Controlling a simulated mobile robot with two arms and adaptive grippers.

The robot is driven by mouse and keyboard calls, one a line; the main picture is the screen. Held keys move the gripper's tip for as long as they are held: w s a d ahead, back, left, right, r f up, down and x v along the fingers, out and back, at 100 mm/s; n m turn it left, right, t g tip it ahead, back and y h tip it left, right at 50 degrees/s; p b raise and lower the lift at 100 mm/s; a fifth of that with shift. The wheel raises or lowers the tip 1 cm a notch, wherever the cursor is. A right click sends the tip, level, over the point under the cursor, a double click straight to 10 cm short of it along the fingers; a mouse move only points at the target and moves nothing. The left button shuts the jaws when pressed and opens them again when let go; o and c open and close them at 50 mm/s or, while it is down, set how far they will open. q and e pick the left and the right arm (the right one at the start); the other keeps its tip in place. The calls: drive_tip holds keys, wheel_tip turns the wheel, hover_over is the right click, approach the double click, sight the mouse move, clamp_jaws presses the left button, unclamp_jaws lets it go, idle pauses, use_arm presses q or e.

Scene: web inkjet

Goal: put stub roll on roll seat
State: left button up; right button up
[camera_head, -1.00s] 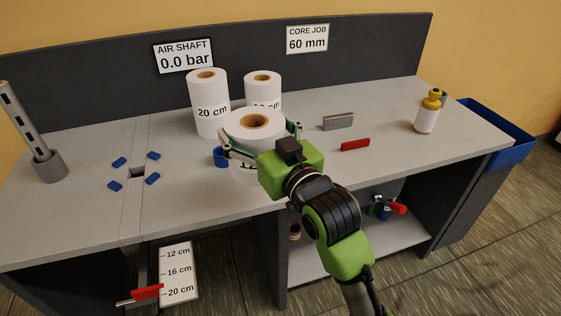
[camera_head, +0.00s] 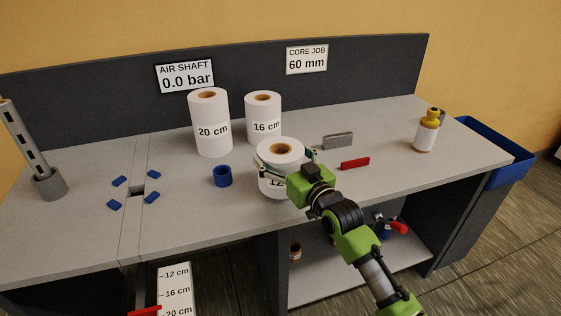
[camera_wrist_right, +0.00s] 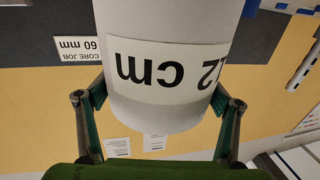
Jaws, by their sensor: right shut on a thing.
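A short white roll (camera_head: 281,178) with a brown core stands upright near the middle of the bench. In the right wrist view the roll (camera_wrist_right: 170,100) fills the centre, and its upside-down label reads 12 cm. My right gripper (camera_head: 285,164) is shut around its sides, with one finger on each side. I cannot tell whether the roll's base touches the bench. No part is labelled as the roll seat; several blue pads (camera_head: 152,197) surround a square hole (camera_head: 137,190) in the bench at left. My left gripper is out of view.
Taller white rolls marked 20 cm (camera_head: 211,140) and 16 cm (camera_head: 263,110) stand behind. A blue cup (camera_head: 222,176) is left of the held roll. A grey block (camera_head: 338,141), red bar (camera_head: 355,164) and yellow-capped bottle (camera_head: 427,135) are right. A slotted shaft (camera_head: 25,145) stands far left.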

drive_tip(key=shift+f, duration=0.8)
drive_tip(key=shift+a, duration=0.1)
drive_tip(key=shift+f, duration=0.15)
drive_tip(key=o, duration=1.4)
drive_tip(key=shift+f, duration=0.25)
drive_tip(key=o, duration=0.3)
drive_tip(key=shift+s, duration=0.15)
